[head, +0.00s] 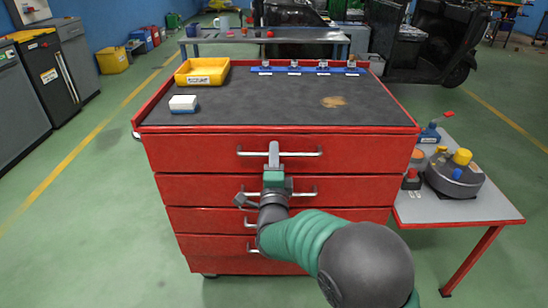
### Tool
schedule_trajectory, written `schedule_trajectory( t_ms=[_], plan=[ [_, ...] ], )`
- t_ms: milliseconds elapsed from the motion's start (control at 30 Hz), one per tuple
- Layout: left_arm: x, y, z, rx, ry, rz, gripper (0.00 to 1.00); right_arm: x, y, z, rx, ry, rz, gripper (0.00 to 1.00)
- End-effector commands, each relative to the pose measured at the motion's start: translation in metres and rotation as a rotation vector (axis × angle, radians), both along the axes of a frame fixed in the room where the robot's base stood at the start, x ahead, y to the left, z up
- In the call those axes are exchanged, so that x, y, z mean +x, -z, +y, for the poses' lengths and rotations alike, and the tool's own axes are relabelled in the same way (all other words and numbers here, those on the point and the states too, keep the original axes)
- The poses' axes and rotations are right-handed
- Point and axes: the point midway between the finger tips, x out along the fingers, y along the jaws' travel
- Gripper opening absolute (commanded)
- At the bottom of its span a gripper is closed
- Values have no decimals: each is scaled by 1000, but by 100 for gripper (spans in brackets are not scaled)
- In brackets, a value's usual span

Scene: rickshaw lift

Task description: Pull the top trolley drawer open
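The red trolley (200,149) stands in front of me, with its drawers facing me. The top drawer (190,158) looks flush with the trolley front. Its silver bar handle (305,154) runs across the middle of the drawer. My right gripper (274,156) is at the middle of this handle, and its grey fingers overlap the bar in the picture. Only a narrow side of the fingers shows, so I cannot tell whether they are closed around the bar. My arm hides parts of the lower drawers. My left gripper is not in view.
A yellow bin (202,79), a white-and-blue block (183,104) and a blue rack (308,70) are on the trolley top. A side table (480,207) with a round grey device (455,182) stands at right. The floor at left is clear.

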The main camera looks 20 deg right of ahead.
Motion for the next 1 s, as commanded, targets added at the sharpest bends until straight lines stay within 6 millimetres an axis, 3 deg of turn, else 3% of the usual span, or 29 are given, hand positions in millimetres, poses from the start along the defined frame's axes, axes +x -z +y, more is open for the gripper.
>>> schedule_trajectory(
  t_ms=[233,400,1000],
  plan=[
    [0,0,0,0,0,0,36,1,0,-1,-1,0,1,22],
    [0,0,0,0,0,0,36,1,0,0,0,0,2,0],
    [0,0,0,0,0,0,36,1,2,0,0,0,6,0]
  ],
)
